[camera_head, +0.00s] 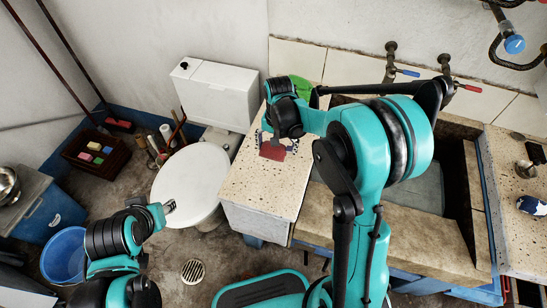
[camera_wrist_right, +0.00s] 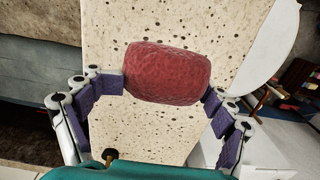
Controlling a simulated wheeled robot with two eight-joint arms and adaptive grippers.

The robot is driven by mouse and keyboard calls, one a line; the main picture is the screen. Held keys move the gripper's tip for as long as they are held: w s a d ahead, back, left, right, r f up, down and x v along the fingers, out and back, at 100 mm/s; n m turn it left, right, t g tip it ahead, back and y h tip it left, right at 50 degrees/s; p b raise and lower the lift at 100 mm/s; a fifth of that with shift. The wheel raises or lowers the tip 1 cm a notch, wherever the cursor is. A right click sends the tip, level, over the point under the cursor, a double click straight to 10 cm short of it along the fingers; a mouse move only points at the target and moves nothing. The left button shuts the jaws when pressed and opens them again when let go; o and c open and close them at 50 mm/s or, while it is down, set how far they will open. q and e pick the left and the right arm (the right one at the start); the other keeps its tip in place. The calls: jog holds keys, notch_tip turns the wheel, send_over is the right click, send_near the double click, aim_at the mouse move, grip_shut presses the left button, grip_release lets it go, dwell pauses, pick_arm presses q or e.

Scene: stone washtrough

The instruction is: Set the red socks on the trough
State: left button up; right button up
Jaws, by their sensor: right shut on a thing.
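The rolled red socks (camera_wrist_right: 167,72) lie between the pads of my right gripper (camera_wrist_right: 166,88) in the right wrist view, with a pad against each end. The socks (camera_head: 272,152) also show in the head view, below my right wrist, over the speckled left slab of the stone trough (camera_head: 258,190). I cannot tell whether they touch the slab or hang just above it. My right gripper (camera_head: 273,143) is shut on them and partly hidden by its own wrist. My left gripper (camera_head: 169,206) is at the lower left, away from the trough; its jaw opening is unclear.
A green object (camera_head: 302,88) stands at the slab's back edge. A white toilet (camera_head: 190,180) is left of the trough. Taps (camera_head: 407,72) are on the wall behind the basin. A blue bucket (camera_head: 64,252) and a dark crate (camera_head: 85,160) stand on the floor. The slab's front is clear.

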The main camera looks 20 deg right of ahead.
aim_at(274, 156)
jog(key=shift+w+a+f, duration=0.2)
jog(key=shift+w+f, duration=0.05)
jog(key=shift+f, duration=0.35)
notch_tip(274, 156, down, 3)
jog(key=shift+s+f+b, duration=0.15)
jog(key=shift+b, duration=0.9)
jog(key=shift+f, duration=0.25)
jog(key=shift+a+r, duration=0.1)
jog(key=shift+r, duration=0.1)
jog(key=shift+f, duration=0.1)
jog(key=shift+f, duration=0.15)
jog(key=o, duration=1.7)
jog(key=shift+o, duration=0.2)
